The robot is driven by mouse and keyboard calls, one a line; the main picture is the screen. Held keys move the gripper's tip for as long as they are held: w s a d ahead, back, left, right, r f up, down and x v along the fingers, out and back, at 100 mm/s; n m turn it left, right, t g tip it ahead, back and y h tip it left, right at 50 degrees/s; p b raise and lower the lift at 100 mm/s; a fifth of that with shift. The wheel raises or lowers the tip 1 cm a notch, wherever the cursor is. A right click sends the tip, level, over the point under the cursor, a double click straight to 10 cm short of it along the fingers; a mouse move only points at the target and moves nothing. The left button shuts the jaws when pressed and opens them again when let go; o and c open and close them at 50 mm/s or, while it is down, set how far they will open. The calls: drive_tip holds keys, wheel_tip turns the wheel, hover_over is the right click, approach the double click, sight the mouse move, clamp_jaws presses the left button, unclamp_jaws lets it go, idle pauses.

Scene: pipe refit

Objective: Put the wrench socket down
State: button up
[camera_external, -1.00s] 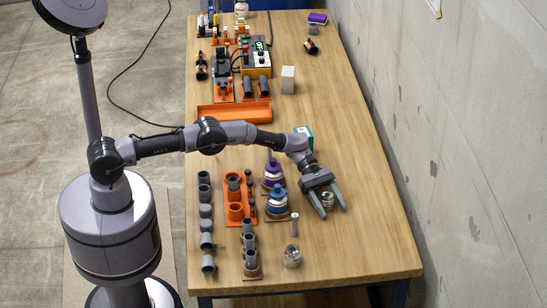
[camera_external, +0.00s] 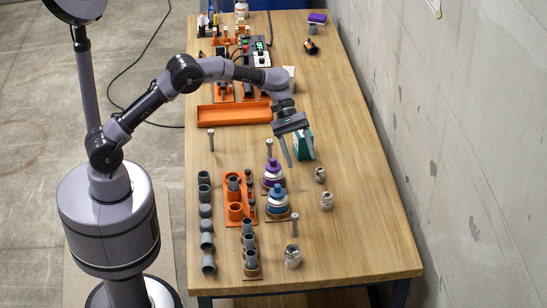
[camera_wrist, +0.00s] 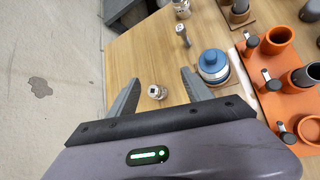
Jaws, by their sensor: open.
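Three metal socket-like pieces stand on the wooden table in the outside view: a small one (camera_external: 320,174), a middle one (camera_external: 327,200) and a larger one (camera_external: 292,256). I cannot tell which one the task means. My gripper (camera_external: 299,158) is open and empty, above the table beside the teal box, up and left of the small piece. In the wrist view my open gripper (camera_wrist: 160,78) has a socket with a square hole (camera_wrist: 157,91) showing between its fingers, on the table below and not touched. Another metal piece (camera_wrist: 181,8) shows at the top edge.
A teal box (camera_external: 305,146) stands right by my fingers. A purple-topped bottle (camera_external: 272,172), a blue-topped bottle (camera_external: 277,202), upright bolts (camera_external: 294,225) and an orange pipe holder (camera_external: 235,211) stand nearby. An orange tray (camera_external: 235,114) lies behind.

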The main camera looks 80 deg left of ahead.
drive_tip(key=s+d+r+m+y, duration=0.2)
drive_tip(key=s+r+m+y, duration=0.2)
drive_tip(key=s+r+m, duration=0.55)
drive_tip(key=s+a+m+t+y, duration=0.1)
drive_tip(key=s+m, duration=0.4)
drive_tip(key=s, duration=0.9)
drive_tip(key=s+a+r+m+t+y, duration=0.1)
drive_tip(key=s+a+m+y, duration=0.2)
drive_tip(key=s, duration=1.2)
drive_tip(key=m+y, duration=0.3)
drive_tip(key=shift+a+r+t, duration=0.2)
drive_tip(key=shift+a+t, duration=0.2)
wheel_tip(320, 180, down, 5)
drive_tip(key=b, duration=0.5)
drive_tip(key=shift+r, duration=0.1)
drive_tip(key=shift+o, duration=1.3)
